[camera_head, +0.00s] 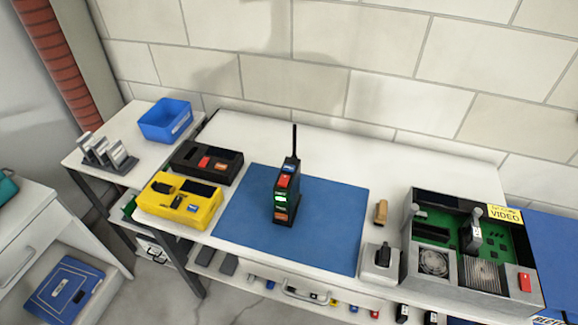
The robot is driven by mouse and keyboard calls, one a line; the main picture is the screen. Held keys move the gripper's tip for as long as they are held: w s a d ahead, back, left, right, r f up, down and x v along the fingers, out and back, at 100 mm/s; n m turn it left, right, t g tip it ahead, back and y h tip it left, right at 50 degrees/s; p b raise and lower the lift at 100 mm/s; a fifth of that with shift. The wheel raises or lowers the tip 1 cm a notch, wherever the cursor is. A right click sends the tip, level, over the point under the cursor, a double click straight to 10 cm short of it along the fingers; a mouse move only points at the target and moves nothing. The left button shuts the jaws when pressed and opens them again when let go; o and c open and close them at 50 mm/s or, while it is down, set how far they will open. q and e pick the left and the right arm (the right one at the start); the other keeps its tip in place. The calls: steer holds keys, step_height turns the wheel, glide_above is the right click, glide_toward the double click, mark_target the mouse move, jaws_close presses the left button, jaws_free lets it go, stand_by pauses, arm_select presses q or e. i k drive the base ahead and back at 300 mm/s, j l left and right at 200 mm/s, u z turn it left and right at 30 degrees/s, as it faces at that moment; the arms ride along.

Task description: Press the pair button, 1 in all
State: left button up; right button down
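The lettering is too small to read, so I cannot tell which part is the pair button. Neither of my grippers is in view.
A yellow case (180,203) and a black case (206,162) lie left of the mat. A grey open unit with a green board (437,217), a small grey device (381,260) and a brown item (381,211) are on the right. A blue bin (165,120) stands back left.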

mark_target(290, 169)
steer(key=j+z, duration=0.1)
steer(key=z, duration=0.2)
steer(key=j+z, duration=0.15)
steer(key=z, duration=0.15)
steer(key=i+j+z, duration=0.1)
steer(key=j+z, duration=0.2)
steer(key=j, duration=0.75)
steer(key=j+z, duration=0.35)
steer(key=j, duration=1.65)
steer(key=k, duration=0.05)
